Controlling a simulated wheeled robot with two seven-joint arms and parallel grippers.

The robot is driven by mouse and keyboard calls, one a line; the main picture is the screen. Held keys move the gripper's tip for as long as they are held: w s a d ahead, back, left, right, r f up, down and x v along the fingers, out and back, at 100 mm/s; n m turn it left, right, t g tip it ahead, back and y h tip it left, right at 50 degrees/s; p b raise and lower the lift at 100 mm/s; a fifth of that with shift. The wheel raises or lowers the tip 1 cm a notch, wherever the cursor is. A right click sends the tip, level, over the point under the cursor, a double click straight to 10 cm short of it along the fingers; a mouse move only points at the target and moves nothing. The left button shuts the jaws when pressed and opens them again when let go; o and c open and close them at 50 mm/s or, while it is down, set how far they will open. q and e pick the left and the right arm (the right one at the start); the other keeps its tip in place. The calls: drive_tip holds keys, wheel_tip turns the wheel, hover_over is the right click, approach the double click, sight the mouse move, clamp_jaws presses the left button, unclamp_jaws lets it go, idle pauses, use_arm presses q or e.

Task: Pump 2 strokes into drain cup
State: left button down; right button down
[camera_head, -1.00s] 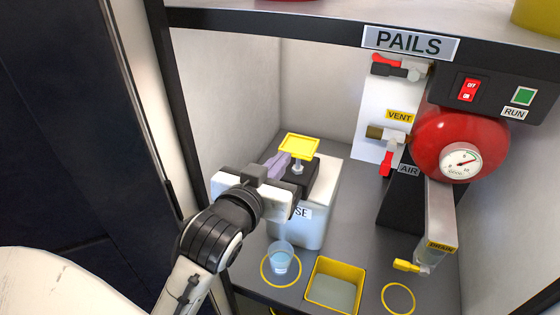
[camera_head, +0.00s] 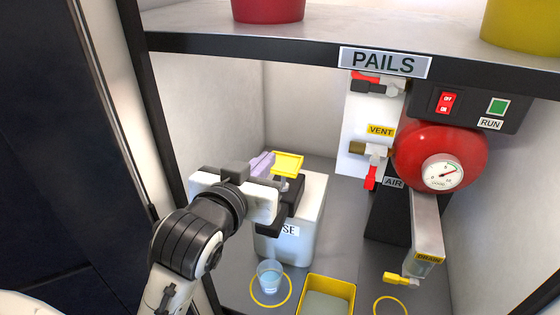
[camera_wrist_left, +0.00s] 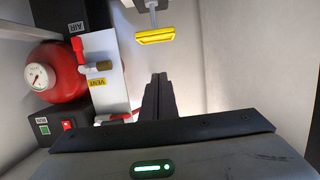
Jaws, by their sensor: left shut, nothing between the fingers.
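The pump's yellow press plate (camera_head: 287,162) sits on a pale stem above a dark block on the white container (camera_head: 305,215), whose label is partly hidden. The plate also shows in the wrist view (camera_wrist_left: 158,36). A clear cup (camera_head: 270,277) with bluish contents stands inside a yellow floor ring in front of the container. My right gripper is not in view.
A yellow-rimmed tray (camera_head: 329,284) stands right of the cup. An empty yellow ring (camera_head: 390,304) lies below the drain valve (camera_head: 398,279). A red tank with gauge (camera_head: 442,158) and vent valve (camera_head: 370,152) stand right. The PAILS shelf (camera_head: 385,62) hangs above.

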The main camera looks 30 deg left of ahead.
use_arm(q)
hover_over(281, 168)
drive_tip(key=shift+s+f, duration=0.2)
drive_tip(key=shift+f, duration=0.35)
drive_tip(key=shift+s+f, duration=0.15)
drive_tip(key=shift+f, duration=0.4)
drive_tip(key=f, duration=0.2)
drive_tip(key=shift+w+f, duration=0.3)
drive_tip(key=shift+f, duration=0.85)
